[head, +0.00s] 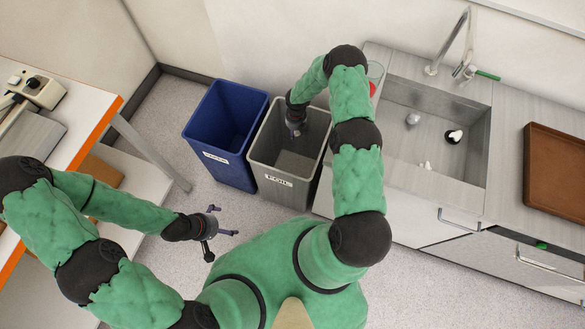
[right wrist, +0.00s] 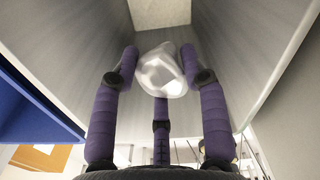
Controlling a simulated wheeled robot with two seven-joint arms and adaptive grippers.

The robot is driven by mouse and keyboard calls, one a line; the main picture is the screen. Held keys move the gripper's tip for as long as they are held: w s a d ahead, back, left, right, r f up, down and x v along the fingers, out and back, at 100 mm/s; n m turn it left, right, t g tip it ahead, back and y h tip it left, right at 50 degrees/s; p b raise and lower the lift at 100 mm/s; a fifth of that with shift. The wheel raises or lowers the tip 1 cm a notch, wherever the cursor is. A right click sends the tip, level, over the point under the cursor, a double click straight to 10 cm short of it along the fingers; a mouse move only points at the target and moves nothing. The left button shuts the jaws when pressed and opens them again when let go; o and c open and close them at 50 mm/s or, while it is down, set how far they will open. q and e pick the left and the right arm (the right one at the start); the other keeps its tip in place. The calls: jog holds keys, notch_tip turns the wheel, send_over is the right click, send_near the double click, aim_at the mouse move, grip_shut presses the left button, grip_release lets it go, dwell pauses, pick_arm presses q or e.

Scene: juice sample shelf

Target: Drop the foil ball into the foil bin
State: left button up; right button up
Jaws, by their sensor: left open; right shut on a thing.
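The foil ball (right wrist: 160,70) is a crumpled silver lump held between the purple fingers of my right gripper (right wrist: 160,62). In the head view my right gripper (head: 295,130) reaches down into the mouth of the grey foil bin (head: 268,155), whose front label reads FOIL. The ball cannot be made out there. The right wrist view shows the bin's grey inner walls (right wrist: 245,50) around the ball, with a pale bottom beyond it. My left gripper (head: 222,221) is open and empty, over the floor in front of the bins.
A blue bin (head: 225,125) stands directly left of the foil bin. A counter with a sink (head: 440,120) is to the right, with a few small objects in the sink. A brown tray (head: 556,172) lies further right. A white table with an orange edge (head: 105,118) is at left.

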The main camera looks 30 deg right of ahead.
jog(key=o, duration=1)
notch_tip(320, 180, up, 12)
jog(key=shift+f, duration=0.1)
dwell(0.5)
